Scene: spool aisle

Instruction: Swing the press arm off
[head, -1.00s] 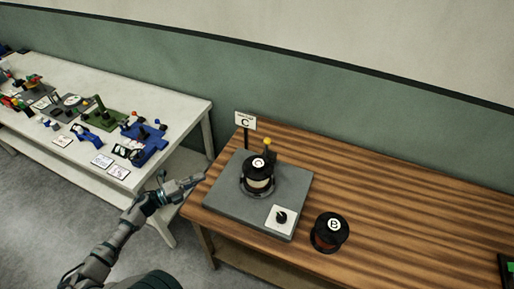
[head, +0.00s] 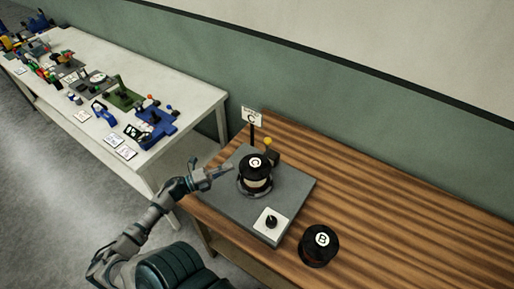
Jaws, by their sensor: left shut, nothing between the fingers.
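A grey base plate (head: 232,208) sits on the wooden table. A black-topped spool marked C (head: 256,171) stands on it. A short post with a yellow knob (head: 268,143) rises just behind the spool, probably the press arm; the spool partly hides it. A white panel with a black dial (head: 270,222) is at the plate's front corner. My left gripper (head: 222,171) is shut and empty, just left of the spool with its tips near it; I cannot tell if they touch. My right gripper is not in view.
A second black spool marked B (head: 319,245) stands on the wooden table (head: 400,215) to the right. A sign marked C (head: 252,116) stands behind the plate. A white table (head: 190,95) with several small devices is at the left. The wooden table's right side is clear.

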